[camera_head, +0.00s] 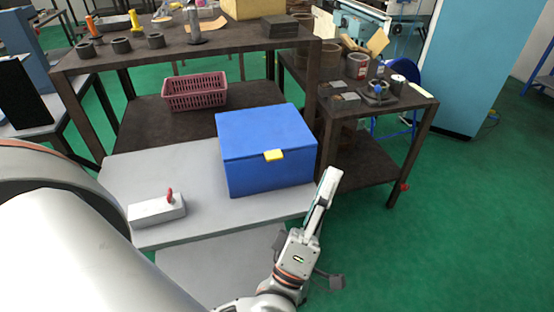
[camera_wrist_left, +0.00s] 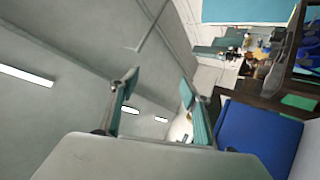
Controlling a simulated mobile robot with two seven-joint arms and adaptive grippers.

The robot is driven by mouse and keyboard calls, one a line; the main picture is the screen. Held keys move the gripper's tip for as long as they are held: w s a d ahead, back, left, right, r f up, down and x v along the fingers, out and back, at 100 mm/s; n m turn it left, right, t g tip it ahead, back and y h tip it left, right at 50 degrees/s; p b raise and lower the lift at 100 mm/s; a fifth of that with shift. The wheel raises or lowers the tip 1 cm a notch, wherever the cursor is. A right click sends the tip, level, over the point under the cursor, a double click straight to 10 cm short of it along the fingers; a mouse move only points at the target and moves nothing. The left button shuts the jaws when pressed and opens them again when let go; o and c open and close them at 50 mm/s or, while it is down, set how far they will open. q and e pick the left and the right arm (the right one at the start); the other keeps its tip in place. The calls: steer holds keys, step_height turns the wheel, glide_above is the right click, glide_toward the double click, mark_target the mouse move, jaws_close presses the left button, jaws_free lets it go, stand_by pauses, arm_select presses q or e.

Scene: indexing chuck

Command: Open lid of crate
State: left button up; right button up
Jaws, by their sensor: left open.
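The blue crate (camera_head: 265,178) stands on a light grey bench with its lid (camera_head: 262,130) shut. A yellow tab (camera_head: 274,155) sits at the lid's front edge. My left gripper (camera_head: 328,182) is in front of the crate's right front corner, pointing up and apart from the tab. In the left wrist view the fingers (camera_wrist_left: 157,95) are spread with nothing between them. The blue crate shows beside them at the lower right (camera_wrist_left: 258,138). My right gripper is not in view.
A grey block with a red knob (camera_head: 157,208) lies on the bench (camera_head: 150,170) left of the crate. A pink basket (camera_head: 195,92) is on the shelf behind. A dark side table (camera_head: 375,105) with cans and parts stands behind right. Green floor is clear at right.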

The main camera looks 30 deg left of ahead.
mark_target(275, 159)
arm_select(q)
steer(key=s+a+r+n+g+y, duration=0.15)
steer(key=a+n+g+y, duration=0.25)
steer(key=n+y, duration=0.5)
steer(key=w+a+r+n+g+y, duration=0.1)
steer(key=a+r+n+g+y, duration=0.2)
steer(key=n+y, duration=0.65)
steer(key=w+a+f+n+g+h, duration=0.25)
steer(key=f+n+g+h, duration=0.4)
steer(key=f+n, duration=0.5)
steer(key=shift+g+y, duration=0.3)
steer(key=shift+g, duration=0.15)
steer(key=shift+s+a+r+p+x, duration=0.1)
steer(key=shift+s+a+p+x, duration=0.05)
steer(key=shift+x, duration=1.1)
steer(key=shift+s+a+r+p+x, duration=0.1)
steer(key=shift+s+p+x, duration=0.05)
steer(key=shift+x, duration=1.15)
steer(key=shift+s+a+r+p+x, duration=0.1)
steer(key=shift+s+a+p+x, duration=0.05)
steer(key=shift+x, duration=1.1)
jaws_close()
